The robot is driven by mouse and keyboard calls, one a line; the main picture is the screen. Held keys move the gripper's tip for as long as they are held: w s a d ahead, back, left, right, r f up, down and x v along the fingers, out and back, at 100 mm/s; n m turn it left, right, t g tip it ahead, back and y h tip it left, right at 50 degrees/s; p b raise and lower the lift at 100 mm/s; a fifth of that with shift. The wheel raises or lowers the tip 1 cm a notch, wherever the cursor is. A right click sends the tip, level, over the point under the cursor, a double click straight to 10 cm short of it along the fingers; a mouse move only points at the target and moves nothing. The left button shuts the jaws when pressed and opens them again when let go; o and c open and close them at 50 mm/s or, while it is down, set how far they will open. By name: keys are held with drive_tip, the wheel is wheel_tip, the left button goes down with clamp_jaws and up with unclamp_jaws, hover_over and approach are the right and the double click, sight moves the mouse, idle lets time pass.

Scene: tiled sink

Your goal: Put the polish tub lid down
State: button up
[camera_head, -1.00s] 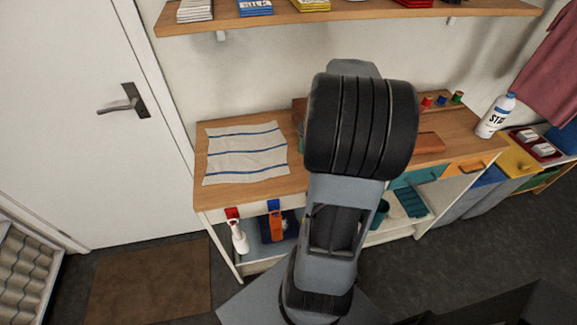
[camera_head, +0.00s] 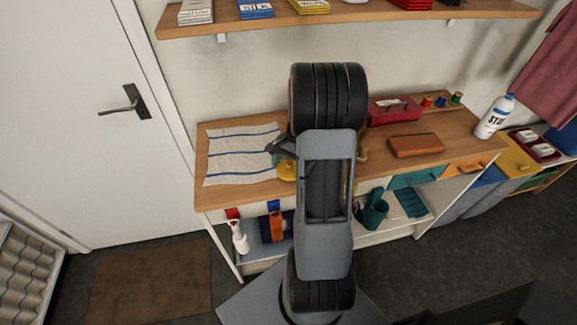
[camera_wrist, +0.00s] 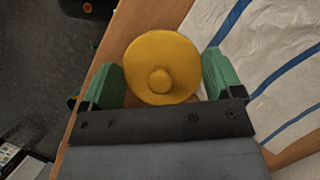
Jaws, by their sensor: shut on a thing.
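The polish tub lid (camera_wrist: 160,68) is a round yellow disc with a small knob in its middle. My gripper (camera_wrist: 160,82) is shut on it, with a green finger on each side of the lid. In the head view the yellow lid (camera_head: 287,170) shows by my gripper (camera_head: 284,156), over the wooden bench top, near its front edge and beside the striped cloth. I cannot tell whether the lid touches the bench. The tub cannot be made out; my arm hides part of the bench.
The striped cloth (camera_head: 240,154) lies flat on the left of the bench (camera_head: 375,170). A brown block (camera_head: 416,146), a red box (camera_head: 394,110) and a white bottle (camera_head: 495,116) stand to the right. A wall shelf (camera_head: 350,16) runs above. A spray bottle (camera_head: 239,236) stands below.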

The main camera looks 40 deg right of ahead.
drive_tip(key=shift+f, duration=0.3)
drive_tip(key=shift+f, duration=0.15)
drive_tip(key=o, duration=0.7)
drive_tip(key=shift+s+f, duration=0.1)
drive_tip(key=shift+s, duration=0.05)
drive_tip(key=shift+r, duration=0.4)
drive_tip(key=v, duration=1.1)
drive_tip(key=s+a+r+n+t+h, duration=0.1)
drive_tip(key=s+a+n, duration=0.1)
drive_tip(key=a+n, duration=0.2)
drive_tip(key=s+a+r+n+t+h, duration=0.1)
drive_tip(key=a+n, duration=0.4)
drive_tip(key=a, duration=0.6)
drive_tip(key=s+a+r+n+t+h, duration=0.1)
drive_tip(key=s+a+n+t+h, duration=0.1)
drive_tip(key=s+a+n, duration=0.3)
drive_tip(key=shift+a+r+t, duration=0.25)
drive_tip(key=shift+a+t, duration=0.35)
drive_tip(key=shift+a, duration=0.6)
